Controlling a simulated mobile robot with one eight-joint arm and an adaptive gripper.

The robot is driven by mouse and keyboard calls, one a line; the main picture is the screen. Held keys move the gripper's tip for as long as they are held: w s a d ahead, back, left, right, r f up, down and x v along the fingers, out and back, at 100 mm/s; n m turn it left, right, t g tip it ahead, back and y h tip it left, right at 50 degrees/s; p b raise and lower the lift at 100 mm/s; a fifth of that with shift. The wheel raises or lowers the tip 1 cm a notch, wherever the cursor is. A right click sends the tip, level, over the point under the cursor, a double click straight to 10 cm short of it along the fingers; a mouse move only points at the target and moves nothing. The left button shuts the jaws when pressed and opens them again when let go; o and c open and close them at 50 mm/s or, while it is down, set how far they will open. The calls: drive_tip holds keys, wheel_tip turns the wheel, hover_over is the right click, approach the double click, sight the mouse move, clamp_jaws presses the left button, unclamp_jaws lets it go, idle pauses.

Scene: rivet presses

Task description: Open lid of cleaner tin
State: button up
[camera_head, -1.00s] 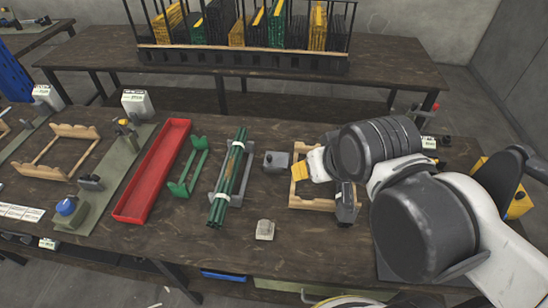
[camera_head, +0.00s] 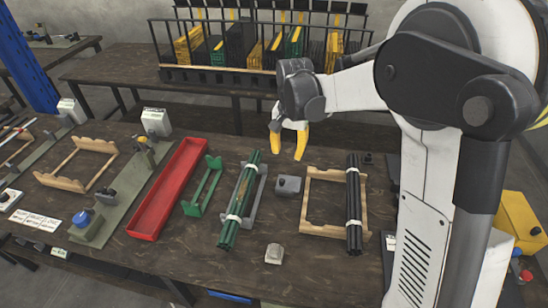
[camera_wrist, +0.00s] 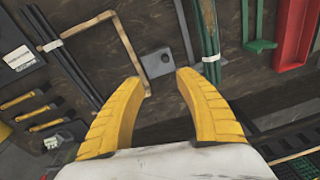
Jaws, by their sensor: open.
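A small grey box (camera_head: 288,186) with a dark round spot on top stands on the table between the green rod bundle and a wooden frame. It may be the cleaner tin; no label is readable. In the wrist view the grey box (camera_wrist: 157,64) shows just beyond and between my fingertips, with nothing between the fingers. My gripper (camera_head: 288,154) has yellow fingers spread apart and pointing down. It is above the table's back part, clear of the box. A smaller pale grey block (camera_head: 274,254) stands near the front edge.
Green rods (camera_head: 240,203) lie left of the box. A wooden frame (camera_head: 308,208) with black rods (camera_head: 354,205) is to its right. A red tray (camera_head: 168,188) and green rack (camera_head: 203,187) are farther left. A rack of panels (camera_head: 230,75) stands on the back table.

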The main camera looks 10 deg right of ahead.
drive_tip(key=m+g, duration=0.1)
approach(282, 180)
wheel_tip(282, 180, down, 10)
drive_tip(key=b, duration=0.3)
drive_tip(key=shift+w+b, duration=0.15)
drive_tip(key=shift+b, duration=0.2)
drive_tip(key=shift+c, duration=0.5)
clamp_jaws()
